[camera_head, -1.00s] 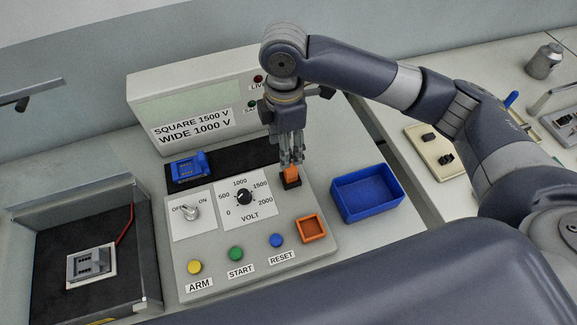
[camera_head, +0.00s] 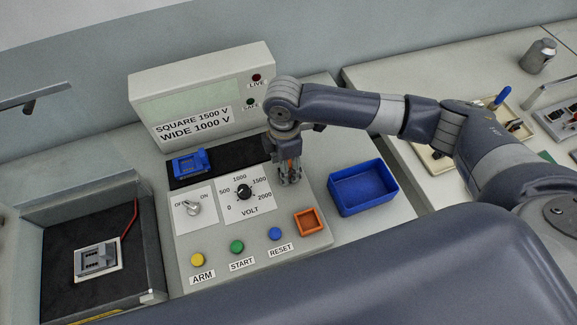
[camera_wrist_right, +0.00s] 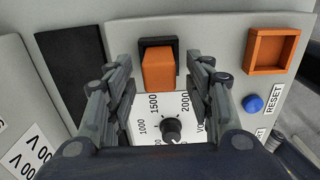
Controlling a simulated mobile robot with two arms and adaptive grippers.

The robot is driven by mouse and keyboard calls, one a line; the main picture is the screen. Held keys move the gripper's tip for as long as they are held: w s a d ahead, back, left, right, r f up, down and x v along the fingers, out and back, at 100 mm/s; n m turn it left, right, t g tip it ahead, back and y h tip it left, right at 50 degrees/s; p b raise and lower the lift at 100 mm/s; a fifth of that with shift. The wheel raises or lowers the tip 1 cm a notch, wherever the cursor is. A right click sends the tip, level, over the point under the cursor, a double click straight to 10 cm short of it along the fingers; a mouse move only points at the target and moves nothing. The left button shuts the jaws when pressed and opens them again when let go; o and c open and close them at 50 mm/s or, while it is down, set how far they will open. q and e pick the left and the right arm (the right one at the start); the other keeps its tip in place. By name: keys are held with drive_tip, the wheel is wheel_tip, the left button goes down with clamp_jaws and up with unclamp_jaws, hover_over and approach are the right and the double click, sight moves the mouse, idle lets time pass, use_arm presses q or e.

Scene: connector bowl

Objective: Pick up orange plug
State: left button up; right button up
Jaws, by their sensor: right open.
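The orange plug (camera_wrist_right: 158,72) sits in a black socket (camera_wrist_right: 158,44) on the sloped panel, in the right wrist view. My right gripper (camera_wrist_right: 158,85) is open, with one finger on each side of the plug and a gap showing on both sides. In the head view my right gripper (camera_head: 289,181) points down at the panel's right part and hides most of the plug; only a bit of orange shows between the fingers. My left gripper is not in view.
A blue bin (camera_head: 363,187) stands right of the panel, close to my gripper. An orange square tray (camera_head: 309,222) lies on the panel in front. A voltage knob (camera_head: 244,192) and a blue connector (camera_head: 190,162) are to the left. The display box (camera_head: 206,95) rises behind.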

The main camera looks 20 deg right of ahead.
drive_tip(key=c, duration=1.1)
drive_tip(key=shift+c, duration=0.2)
drive_tip(key=shift+r, duration=0.15)
